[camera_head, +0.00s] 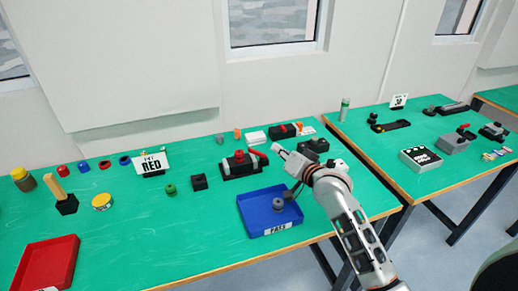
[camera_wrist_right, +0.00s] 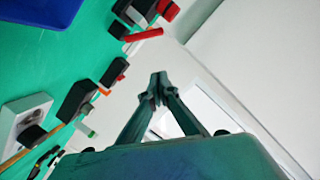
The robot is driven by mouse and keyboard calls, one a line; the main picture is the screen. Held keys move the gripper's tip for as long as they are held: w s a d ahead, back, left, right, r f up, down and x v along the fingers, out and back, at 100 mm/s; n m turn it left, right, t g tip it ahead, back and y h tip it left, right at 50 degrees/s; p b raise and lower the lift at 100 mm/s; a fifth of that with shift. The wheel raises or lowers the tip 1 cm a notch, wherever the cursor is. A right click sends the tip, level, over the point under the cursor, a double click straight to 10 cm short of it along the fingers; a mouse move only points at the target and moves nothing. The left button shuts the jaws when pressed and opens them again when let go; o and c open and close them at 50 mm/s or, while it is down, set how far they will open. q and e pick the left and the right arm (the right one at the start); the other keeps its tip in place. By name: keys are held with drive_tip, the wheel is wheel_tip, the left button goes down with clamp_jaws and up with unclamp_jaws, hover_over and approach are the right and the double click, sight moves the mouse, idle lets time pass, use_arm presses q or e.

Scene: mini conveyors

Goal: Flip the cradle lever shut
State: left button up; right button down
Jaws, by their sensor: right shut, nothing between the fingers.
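The cradle (camera_head: 239,168) is a dark block with red parts on the table left of my right gripper. Its red lever (camera_head: 257,153) slants out at its right end, close to the gripper tip. In the right wrist view, the red lever (camera_wrist_right: 142,34) lies beyond and above the fingertips, with a visible gap in the picture. My right gripper (camera_head: 277,148) reaches in from the right; in the wrist view its fingertips (camera_wrist_right: 158,86) meet and hold nothing. My left gripper is not in view.
A red tray (camera_head: 38,270) is at the front left. Open table lies between.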

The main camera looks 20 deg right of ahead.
hover_over(257, 153)
drive_tip(key=s+d, duration=0.1)
drive_tip(key=d, duration=0.2)
drive_tip(key=f, duration=0.2)
drive_tip(key=shift+s+a+f, duration=0.15)
drive_tip(key=shift+a+f, duration=0.35)
drive_tip(key=shift+f, duration=0.05)
drive_tip(key=shift+s+a+f, duration=0.15)
drive_tip(key=shift+a+f, duration=0.35)
drive_tip(key=shift+f, duration=0.05)
drive_tip(key=shift+a+f, duration=0.2)
drive_tip(key=shift+f, duration=0.1)
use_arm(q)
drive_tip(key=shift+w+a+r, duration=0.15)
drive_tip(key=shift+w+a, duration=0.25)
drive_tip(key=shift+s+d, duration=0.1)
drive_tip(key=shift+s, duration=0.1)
